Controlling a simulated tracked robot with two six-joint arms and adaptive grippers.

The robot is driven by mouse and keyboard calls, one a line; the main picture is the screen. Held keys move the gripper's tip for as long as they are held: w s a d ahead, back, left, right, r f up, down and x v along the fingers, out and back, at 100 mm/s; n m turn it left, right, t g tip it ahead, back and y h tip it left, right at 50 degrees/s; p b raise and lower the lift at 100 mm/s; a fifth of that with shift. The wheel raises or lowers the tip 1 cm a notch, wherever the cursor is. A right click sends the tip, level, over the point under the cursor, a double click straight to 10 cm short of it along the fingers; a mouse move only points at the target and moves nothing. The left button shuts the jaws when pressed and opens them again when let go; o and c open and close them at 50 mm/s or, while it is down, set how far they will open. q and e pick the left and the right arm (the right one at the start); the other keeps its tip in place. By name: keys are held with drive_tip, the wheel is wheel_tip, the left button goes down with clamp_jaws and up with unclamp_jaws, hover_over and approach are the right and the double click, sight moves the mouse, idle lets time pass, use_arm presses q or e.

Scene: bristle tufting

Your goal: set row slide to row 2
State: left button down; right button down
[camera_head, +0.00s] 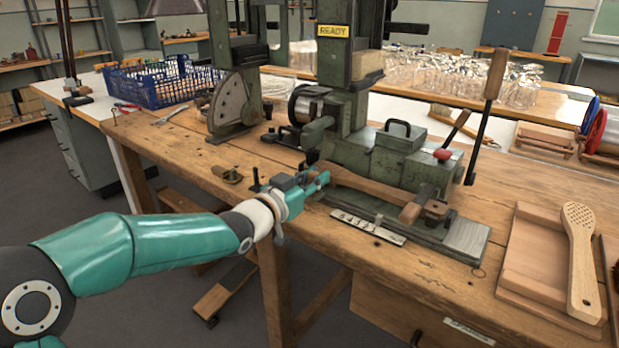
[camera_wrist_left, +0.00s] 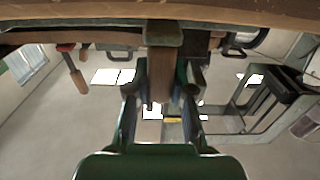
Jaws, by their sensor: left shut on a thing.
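The green tufting machine (camera_head: 385,150) stands on the wooden bench. A long wooden handle piece (camera_head: 365,183) lies along its front, its right end at a small clamp. A pale metal scale strip (camera_head: 360,224) with dark marks lies in front of it, with a small upright tab (camera_head: 378,221) near its middle; the numbers are too small to read. My left gripper (camera_head: 322,179) is at the left end of the wooden piece. In the left wrist view, my left gripper (camera_wrist_left: 161,100) is shut on this wooden piece (camera_wrist_left: 160,72). My right gripper is not in view.
A wooden tray (camera_head: 530,265) with a drilled brush paddle (camera_head: 580,255) lies at the right. A lever with a wooden grip (camera_head: 496,72) rises at the machine's right. A blue crate (camera_head: 165,82) stands at the back left. The bench front left is mostly clear.

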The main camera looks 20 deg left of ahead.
use_arm(q)
drive_tip(key=shift+a, duration=0.1)
drive_tip(key=shift+w+a+r+p, duration=0.15)
drive_tip(key=shift+w+a+p, duration=0.15)
drive_tip(key=shift+a+p, duration=0.45)
drive_tip(key=shift+a, duration=0.1)
drive_tip(key=c, duration=1)
unclamp_jaws()
